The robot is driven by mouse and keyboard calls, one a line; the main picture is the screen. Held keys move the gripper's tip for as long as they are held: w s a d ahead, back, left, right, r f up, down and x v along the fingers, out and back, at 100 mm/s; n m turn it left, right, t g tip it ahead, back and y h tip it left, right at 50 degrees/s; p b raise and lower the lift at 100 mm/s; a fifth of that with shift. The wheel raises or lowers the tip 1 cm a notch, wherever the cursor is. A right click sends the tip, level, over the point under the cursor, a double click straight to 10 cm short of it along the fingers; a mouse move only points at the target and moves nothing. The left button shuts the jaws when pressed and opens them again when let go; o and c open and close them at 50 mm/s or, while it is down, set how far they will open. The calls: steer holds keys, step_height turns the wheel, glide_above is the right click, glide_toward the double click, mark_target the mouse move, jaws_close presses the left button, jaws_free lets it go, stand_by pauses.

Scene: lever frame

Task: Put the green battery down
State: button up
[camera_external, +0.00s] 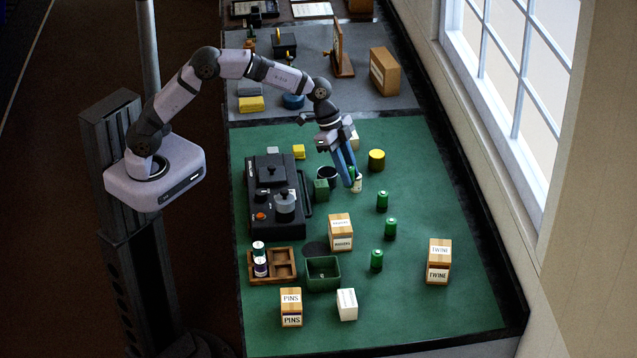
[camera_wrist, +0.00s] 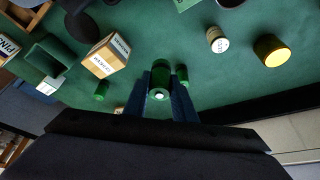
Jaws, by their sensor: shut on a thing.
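My gripper (camera_external: 353,178) is shut on a green battery (camera_wrist: 159,82), held between its two blue fingers in the wrist view, with its pale end towards the camera. In the external view the fingers point down over the green mat (camera_external: 450,200), and only a little of the held battery shows. I cannot tell its height above the mat. Three other green batteries stand to the right and nearer the viewer: one (camera_external: 382,201), another (camera_external: 390,229) and a third (camera_external: 376,261). A pale-labelled cylinder (camera_wrist: 217,40) appears just by the fingertips in the external view.
A yellow cylinder (camera_external: 376,160) stands right of my gripper. A black machine (camera_external: 275,215), wooden tray (camera_external: 270,280), green bin (camera_external: 323,284) and dark disc (camera_external: 315,249) lie left. Labelled boxes include a brown one (camera_external: 340,225) and twine (camera_external: 438,262). The mat's right side is mostly clear.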

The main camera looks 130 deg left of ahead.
steer(key=s+a+r+n+g+y, duration=0.1)
steer(key=s+a+r+n, duration=0.15)
steer(key=s+a, duration=0.5)
steer(key=s+a+r+n+y, duration=0.1)
steer(key=s+a+n, duration=0.3)
steer(key=a, duration=0.6)
steer(key=s+a+r+n+g+y, duration=0.1)
steer(key=s+a+n, duration=0.1)
steer(key=s+a, duration=0.6)
steer(key=shift+s+d+f+p+x, duration=0.15)
steer(key=shift+d+p+x, duration=0.25)
steer(key=shift+x, duration=1.2)
steer(key=shift+s+d+f+p+x, duration=0.15)
steer(key=shift+p+x, duration=0.4)
steer(key=shift+x, duration=1.05)
steer(key=shift+s+d+f+p+x, duration=0.1)
steer(key=shift+d+p+x, duration=0.3)
steer(key=shift+x, duration=1.2)
steer(key=shift+a+f, duration=0.1)
steer(key=shift+f, duration=0.05)
steer(key=o, duration=1.1)
steer(key=shift+s+r, duration=0.1)
steer(key=shift+r, duration=0.45)
steer(key=b+v, duration=0.3)
steer(key=v, duration=0.8)
steer(key=shift+s+b, duration=0.2)
steer(key=shift+b, duration=0.1)
